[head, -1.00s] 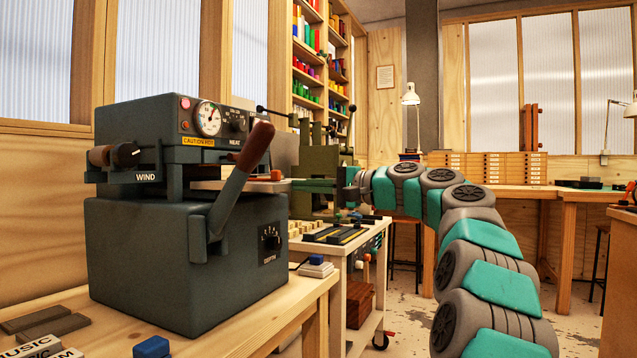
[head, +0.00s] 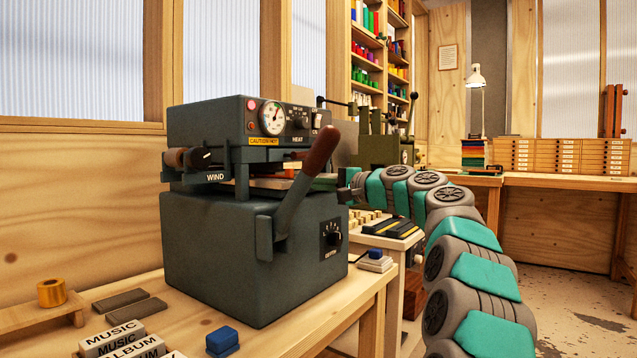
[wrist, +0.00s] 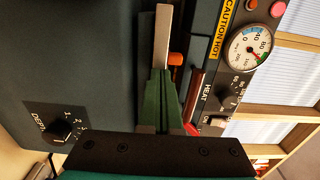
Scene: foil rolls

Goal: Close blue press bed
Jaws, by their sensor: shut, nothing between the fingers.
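A dark blue-grey press (head: 250,225) stands on the wooden bench, with a gauge and WIND, HEAT and DEPTH labels. Its bed, a pale flat plate (head: 270,183), lies in the gap between the press head and the lower body; the lever partly hides it. In the wrist view the plate (wrist: 162,35) shows edge-on with an orange knob (wrist: 175,58) beside it. My gripper (wrist: 160,72) has its green fingers together and empty, tips at the plate's near end; I cannot tell whether they touch. In the head view the gripper (head: 324,182) is right of the lever.
The press lever (head: 305,180) with a brown grip rises in front of the bed. A blue block (head: 222,340), title plates (head: 120,340) and a gold roll (head: 52,292) lie on the bench. A second green press (head: 385,150) stands behind on a cart.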

